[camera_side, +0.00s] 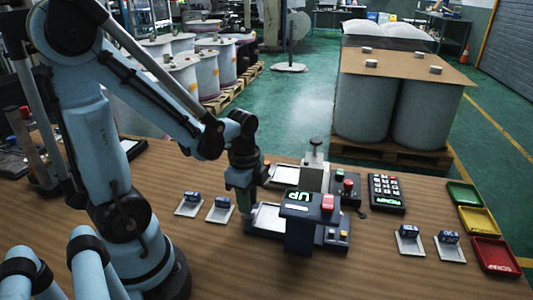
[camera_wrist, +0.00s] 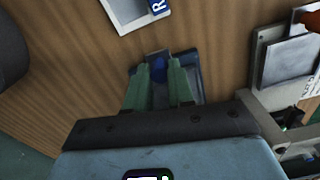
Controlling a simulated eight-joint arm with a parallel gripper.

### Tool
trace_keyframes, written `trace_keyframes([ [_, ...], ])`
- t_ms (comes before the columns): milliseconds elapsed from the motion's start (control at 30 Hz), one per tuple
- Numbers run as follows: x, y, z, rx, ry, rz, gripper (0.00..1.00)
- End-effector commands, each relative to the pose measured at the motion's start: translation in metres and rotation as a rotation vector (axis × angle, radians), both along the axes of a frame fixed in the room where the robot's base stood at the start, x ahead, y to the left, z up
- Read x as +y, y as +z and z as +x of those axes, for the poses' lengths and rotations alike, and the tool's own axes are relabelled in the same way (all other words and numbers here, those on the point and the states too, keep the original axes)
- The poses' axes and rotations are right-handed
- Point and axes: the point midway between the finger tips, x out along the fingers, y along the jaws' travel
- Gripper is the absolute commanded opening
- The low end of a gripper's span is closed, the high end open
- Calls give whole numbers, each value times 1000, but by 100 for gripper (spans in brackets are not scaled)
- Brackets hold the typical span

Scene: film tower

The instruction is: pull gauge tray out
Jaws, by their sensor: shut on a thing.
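My gripper (camera_side: 240,205) reaches down at the left end of the gauge tray (camera_side: 268,217), a pale flat plate in a dark frame at the dark gauge station (camera_side: 300,215) with the green "UP" display. The rest of the tray is hidden there by the gripper body. In the side view the station's front covers the tray's right end.
Two white cards with blue blocks (camera_side: 221,204) lie left of my gripper. Two more (camera_side: 409,238) lie at right. Bare wood lies in front.

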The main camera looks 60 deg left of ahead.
Motion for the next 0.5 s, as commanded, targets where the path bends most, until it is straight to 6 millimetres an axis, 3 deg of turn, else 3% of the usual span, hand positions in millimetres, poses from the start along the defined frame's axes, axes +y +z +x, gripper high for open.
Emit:
trace_keyframes([
  [333,5,0,-4,5,2,6,0],
  [367,5,0,-4,5,3,6,26],
  [500,4,0,-4,4,2,5,47],
])
